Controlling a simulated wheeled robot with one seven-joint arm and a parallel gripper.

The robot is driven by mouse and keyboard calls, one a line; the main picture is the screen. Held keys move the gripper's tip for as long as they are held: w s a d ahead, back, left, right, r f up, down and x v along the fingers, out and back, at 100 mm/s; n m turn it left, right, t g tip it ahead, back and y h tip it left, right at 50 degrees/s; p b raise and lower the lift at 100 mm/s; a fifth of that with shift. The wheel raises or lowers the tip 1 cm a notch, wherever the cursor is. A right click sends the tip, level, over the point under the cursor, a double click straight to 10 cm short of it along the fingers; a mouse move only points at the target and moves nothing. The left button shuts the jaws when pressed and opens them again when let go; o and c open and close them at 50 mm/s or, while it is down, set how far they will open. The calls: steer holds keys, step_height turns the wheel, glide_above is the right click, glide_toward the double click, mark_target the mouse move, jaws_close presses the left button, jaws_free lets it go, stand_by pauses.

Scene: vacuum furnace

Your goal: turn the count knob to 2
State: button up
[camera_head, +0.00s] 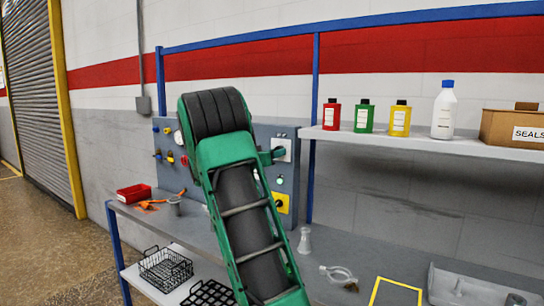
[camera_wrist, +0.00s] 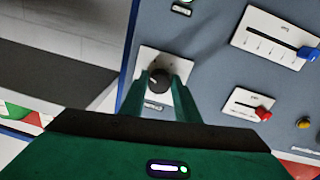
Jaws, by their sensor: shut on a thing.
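The count knob (camera_wrist: 157,81) is a round black knob on a white plate (camera_wrist: 150,56) near the edge of the grey panel in the wrist view. My gripper (camera_wrist: 160,88) has its two green fingers on either side of the knob and is shut on it. The lettering and the pointer setting are too small to read. In the head view my gripper (camera_head: 272,155) is at the white plate (camera_head: 286,148) at the panel's upper right. The knob itself is hidden there.
The grey control panel (camera_head: 262,133) also has a green button (camera_head: 279,180) and a yellow switch plate (camera_head: 283,203) below. Blue (camera_wrist: 308,53) and red (camera_wrist: 263,113) sliders sit to the right in the wrist view. A shelf (camera_head: 400,140) with bottles stands right of my arm.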

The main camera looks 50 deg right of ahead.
steer(key=n, duration=0.3)
steer(key=shift+w, duration=0.1)
steer(key=o, duration=1)
steer(key=shift+o, duration=0.2)
steer(key=shift+a, duration=0.1)
steer(key=a, duration=1)
steer(key=shift+a+f, duration=0.2)
steer(key=shift+a, duration=0.15)
